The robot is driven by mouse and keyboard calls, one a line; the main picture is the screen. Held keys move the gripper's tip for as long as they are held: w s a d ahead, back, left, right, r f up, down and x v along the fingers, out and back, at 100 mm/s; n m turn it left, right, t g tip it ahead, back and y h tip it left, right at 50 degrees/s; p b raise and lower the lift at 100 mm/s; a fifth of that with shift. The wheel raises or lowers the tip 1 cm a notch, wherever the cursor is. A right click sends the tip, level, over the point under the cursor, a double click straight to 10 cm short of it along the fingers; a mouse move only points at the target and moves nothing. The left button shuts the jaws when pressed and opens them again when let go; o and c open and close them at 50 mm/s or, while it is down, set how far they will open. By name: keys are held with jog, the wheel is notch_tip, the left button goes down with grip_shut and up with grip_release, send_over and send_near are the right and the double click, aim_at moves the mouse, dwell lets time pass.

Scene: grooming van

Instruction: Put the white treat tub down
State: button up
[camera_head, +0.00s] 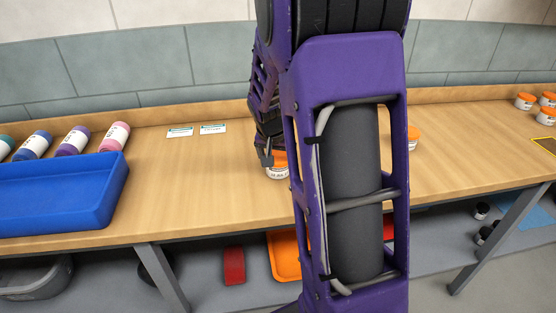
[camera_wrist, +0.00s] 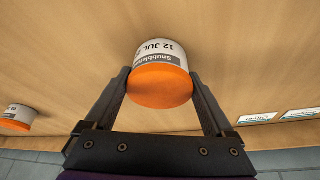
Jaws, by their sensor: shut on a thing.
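The white treat tub (camera_wrist: 165,52) has an orange lid and a printed label reading "12 JUL". My gripper (camera_wrist: 160,80) is shut on it, one finger on each side. In the head view the tub (camera_head: 277,172) shows low over the wooden bench (camera_head: 215,170), partly hidden by my gripper (camera_head: 267,157) and arm. Its base is at or very near the bench top; I cannot tell whether it touches.
Another orange-lidded tub (camera_head: 413,134) stands to the right, with several more at the far right near a yellow-edged dark mat (camera_head: 546,145). Two cards (camera_head: 180,132) lie at the back. A blue tray (camera_head: 60,200) and several bottles (camera_head: 74,141) are left. Bench around the cards is clear.

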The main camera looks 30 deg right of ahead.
jog(key=o, duration=1.2)
jog(key=shift+f, duration=0.1)
jog(key=shift+c, duration=0.2)
jog(key=p+v, duration=0.1)
jog(key=v, duration=1.1)
jog(key=shift+p, duration=0.35)
jog(key=shift+w, duration=0.1)
